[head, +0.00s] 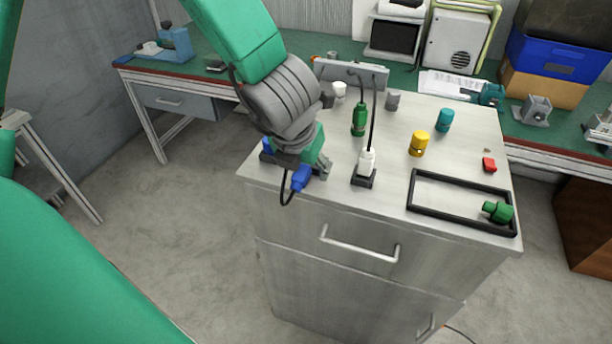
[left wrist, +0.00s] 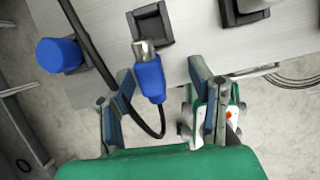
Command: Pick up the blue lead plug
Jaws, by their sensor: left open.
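The blue lead plug (head: 300,178) is at the front left edge of the metal cabinet top, with a black cable looping down from it. In the left wrist view the blue plug (left wrist: 151,82) has its metal tip towards a black socket block (left wrist: 152,26); I cannot tell whether they touch. My left gripper (head: 318,168) is low over this corner. In the left wrist view its open fingers (left wrist: 162,88) stand on either side of the plug, with a gap at each side. My right gripper is not in view.
A blue cylinder (left wrist: 60,55) stands near the plug. A white plug (head: 367,160) sits upright in a black block to the right. A green plug (head: 359,118), yellow cylinder (head: 419,144) and teal cylinder (head: 444,120) stand farther back. A black frame (head: 440,208) lies front right.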

